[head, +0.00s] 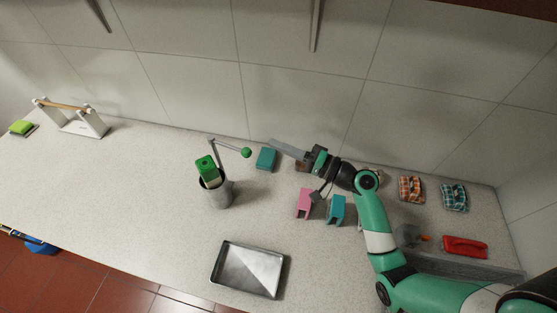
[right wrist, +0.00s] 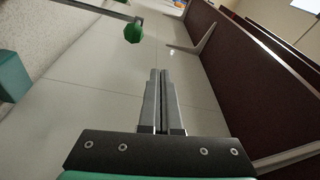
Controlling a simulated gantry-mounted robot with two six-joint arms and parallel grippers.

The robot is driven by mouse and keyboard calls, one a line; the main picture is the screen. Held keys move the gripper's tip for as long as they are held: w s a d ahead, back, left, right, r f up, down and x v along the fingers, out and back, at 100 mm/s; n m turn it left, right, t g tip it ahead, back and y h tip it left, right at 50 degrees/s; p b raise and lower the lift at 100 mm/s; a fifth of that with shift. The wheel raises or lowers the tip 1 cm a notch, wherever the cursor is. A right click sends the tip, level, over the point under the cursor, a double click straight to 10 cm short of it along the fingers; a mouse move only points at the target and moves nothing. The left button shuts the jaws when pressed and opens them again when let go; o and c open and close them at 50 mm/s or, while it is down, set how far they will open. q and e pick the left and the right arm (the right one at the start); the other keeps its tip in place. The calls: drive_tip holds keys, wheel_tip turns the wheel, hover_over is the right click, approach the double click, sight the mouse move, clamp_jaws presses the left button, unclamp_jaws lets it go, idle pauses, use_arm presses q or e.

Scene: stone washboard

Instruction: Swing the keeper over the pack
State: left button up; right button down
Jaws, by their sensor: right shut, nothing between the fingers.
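The keeper (head: 229,146) is a thin grey arm with a green knob (head: 246,153) on its free end. It sits on an upright post by a dark grey cup-like holder (head: 217,193) and points right, away from above the holder. The green pack (head: 207,168) stands in the holder with its top above the rim; its lower part is hidden. My right gripper (head: 271,143) is shut and empty, its fingers pointing left, just right of the knob and apart from it. In the right wrist view the knob (right wrist: 133,32) shows left of the shut fingertips (right wrist: 160,72). My left gripper is out of view.
A teal block (head: 266,159) stands below my right fingers; pink (head: 304,203) and teal (head: 336,209) pieces stand nearer. A metal tray (head: 218,268) lies in front. Checked bundles (head: 411,189) and a red item (head: 465,246) lie right. The left counter is mostly clear.

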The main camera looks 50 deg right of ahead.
sight(247, 153)
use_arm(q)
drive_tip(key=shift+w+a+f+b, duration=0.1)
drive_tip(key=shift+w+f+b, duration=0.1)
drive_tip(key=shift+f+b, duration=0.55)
use_arm(e)
drive_tip(key=d+f, duration=0.1)
drive_tip(key=s+d+f+m+h, duration=0.1)
drive_tip(key=d+f+h, duration=0.1)
drive_tip(key=shift+s+f, duration=0.25)
drive_tip(key=shift+f, duration=0.1)
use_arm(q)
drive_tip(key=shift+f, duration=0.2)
use_arm(e)
drive_tip(key=shift+w, duration=0.1)
use_arm(q)
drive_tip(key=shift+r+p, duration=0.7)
drive_tip(key=shift+p, duration=0.25)
use_arm(e)
drive_tip(key=w+a, duration=0.4)
drive_tip(key=w, duration=0.4)
drive_tip(key=shift+a, duration=0.2)
